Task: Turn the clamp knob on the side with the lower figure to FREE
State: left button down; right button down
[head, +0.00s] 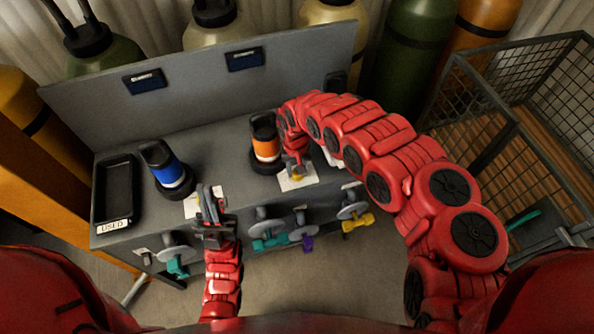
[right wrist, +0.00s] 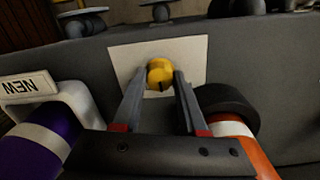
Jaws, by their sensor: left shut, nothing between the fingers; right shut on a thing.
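A yellow clamp knob (right wrist: 160,72) with a dark mark on it sits on a white plate (right wrist: 190,50) in the right wrist view. My right gripper (right wrist: 163,78) is shut on this knob, one finger on each side. In the head view my right gripper (head: 294,166) is over the right white plate (head: 310,175), beside the orange-banded cartridge (head: 265,150). My left gripper (head: 208,195) is shut and empty over the left white plate (head: 191,207); any knob there is hidden. Two dark blue displays, left (head: 145,80) and right (head: 244,58), are on the back panel. Their figures are too small to read.
A blue-banded cartridge (head: 168,170) stands at left, beside a black tray marked USED (head: 115,195). A holder marked NEW (right wrist: 35,88) and a purple cartridge (right wrist: 45,143) are near my right gripper. Valves with coloured handles line the bench front. A wire cage (head: 500,90) stands right.

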jog(key=n, duration=0.3)
jog(key=shift+n, duration=0.4)
jog(key=n, duration=0.4)
jog(key=shift+n+b, duration=0.3)
jog(key=shift+b, duration=0.05)
jog(key=shift+c, duration=2.2)
grip_release()
jog(key=shift+r, duration=0.1)
